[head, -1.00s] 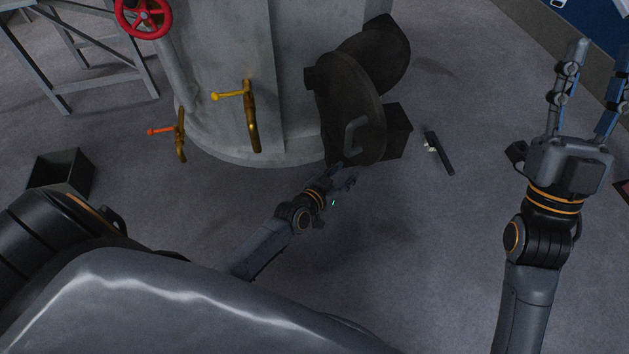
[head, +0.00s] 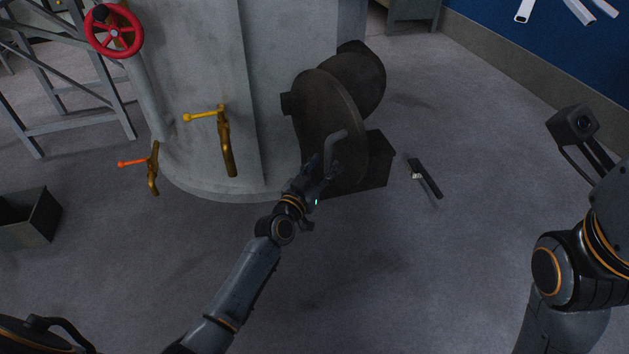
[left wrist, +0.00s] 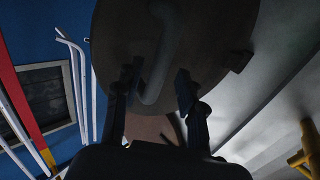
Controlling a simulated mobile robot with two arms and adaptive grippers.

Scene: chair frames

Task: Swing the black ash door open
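The black ash door (head: 318,120) is a dark round disc low on the grey tank's side. It has a bent bar handle (head: 337,150) on its face. A dark rounded part (head: 362,78) shows behind the door; I cannot tell whether there is a gap between them. My left gripper (head: 321,172) is at the handle's lower end. In the left wrist view, the disc (left wrist: 205,35) fills the upper middle, and the handle (left wrist: 160,65) hangs between my two spread fingers; contact is unclear. My right arm is at the right edge, its fingers out of frame.
The grey tank (head: 285,60) carries a yellow-knobbed lever (head: 227,145), an orange-knobbed lever (head: 153,170) and a red handwheel (head: 114,31). A dark block (head: 378,165) sits beside the door. A black bar (head: 425,178) lies on the floor. Floor to the right is mostly clear.

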